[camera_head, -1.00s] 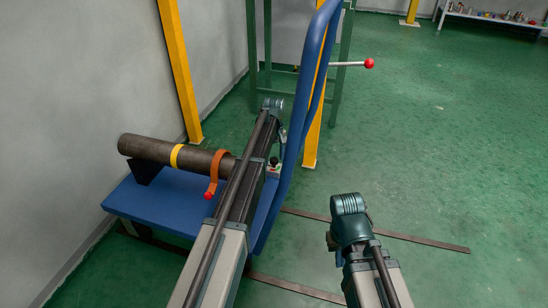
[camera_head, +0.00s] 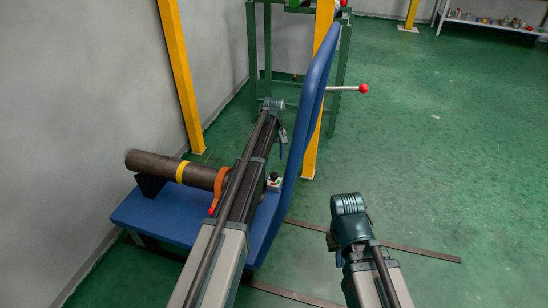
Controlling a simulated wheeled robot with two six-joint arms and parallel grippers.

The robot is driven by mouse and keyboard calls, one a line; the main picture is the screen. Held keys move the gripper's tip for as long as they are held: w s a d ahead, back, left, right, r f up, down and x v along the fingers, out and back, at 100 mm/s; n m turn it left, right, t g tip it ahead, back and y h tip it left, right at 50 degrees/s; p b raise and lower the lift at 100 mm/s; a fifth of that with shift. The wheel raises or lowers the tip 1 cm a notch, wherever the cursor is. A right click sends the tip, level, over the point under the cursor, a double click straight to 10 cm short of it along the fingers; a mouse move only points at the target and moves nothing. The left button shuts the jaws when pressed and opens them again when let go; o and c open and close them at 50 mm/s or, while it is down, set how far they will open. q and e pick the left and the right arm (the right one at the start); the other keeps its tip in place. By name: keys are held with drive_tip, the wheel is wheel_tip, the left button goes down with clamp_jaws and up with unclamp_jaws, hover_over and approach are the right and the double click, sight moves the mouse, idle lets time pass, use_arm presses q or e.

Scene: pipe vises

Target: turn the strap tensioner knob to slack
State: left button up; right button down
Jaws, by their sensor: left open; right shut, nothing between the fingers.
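A dark pipe (camera_head: 150,163) with a yellow band (camera_head: 182,172) lies on a blue platform (camera_head: 155,213). An orange strap (camera_head: 220,185) goes around the pipe, with a small red tip (camera_head: 211,211) at its lower end. I cannot tell whether this tip is the tensioner knob. My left arm crosses in front of the platform and hides the pipe's right end. My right arm is in the lower right, over open floor. The fingers of both grippers do not show, hidden behind or below the arm links.
A blue curved rail (camera_head: 298,145) rises right beside my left arm. A small box with a black knob (camera_head: 274,176) sits near it. A rod with a red ball (camera_head: 364,88) sticks out behind. Yellow posts (camera_head: 180,75) stand behind. The green floor at right is open.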

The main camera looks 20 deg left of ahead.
drive_tip(key=shift+r+p, duration=2.2)
drive_tip(key=shift+r, duration=0.6)
